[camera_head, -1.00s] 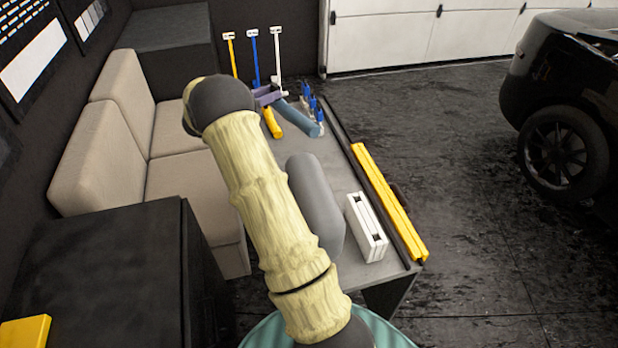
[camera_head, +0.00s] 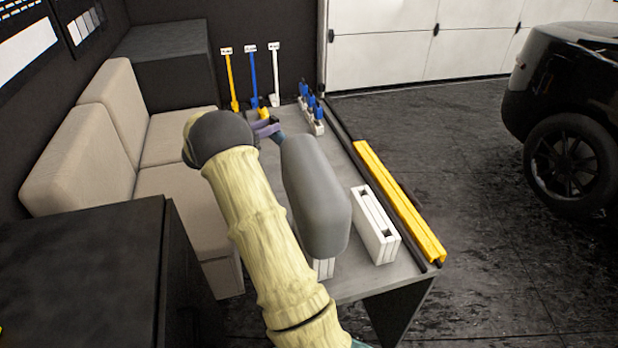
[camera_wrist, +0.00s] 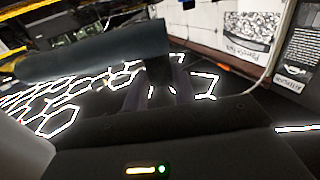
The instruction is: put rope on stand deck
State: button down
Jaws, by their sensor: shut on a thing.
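My gripper (camera_head: 265,128) has purple fingers and shows in the head view just beyond the grey arm link, over the far part of the grey table. In the wrist view my gripper (camera_wrist: 160,95) is shut on a dark blue-grey roll (camera_wrist: 85,52), which lies crosswise in front of the camera. In the head view most of that roll is hidden behind my arm. I cannot make out its surface well enough to say whether it is the rope. No stand deck can be told for sure.
The grey table (camera_head: 352,285) carries a white box (camera_head: 376,225), a long yellow bar (camera_head: 400,200) and blue-topped bottles (camera_head: 311,103). Yellow, blue and white scrapers (camera_head: 253,68) stand behind. A beige sofa (camera_head: 95,150) is left. Open floor lies between table and black car (camera_head: 570,120).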

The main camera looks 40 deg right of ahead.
notch_tip(320, 180, down, 6)
jog(key=shift+f, duration=0.1)
dwell(0.4)
jog(key=shift+f, duration=1.85)
jog(key=shift+f, duration=0.15)
jog(key=c, duration=1.1)
grip_release()
jog(key=shift+c, duration=0.2)
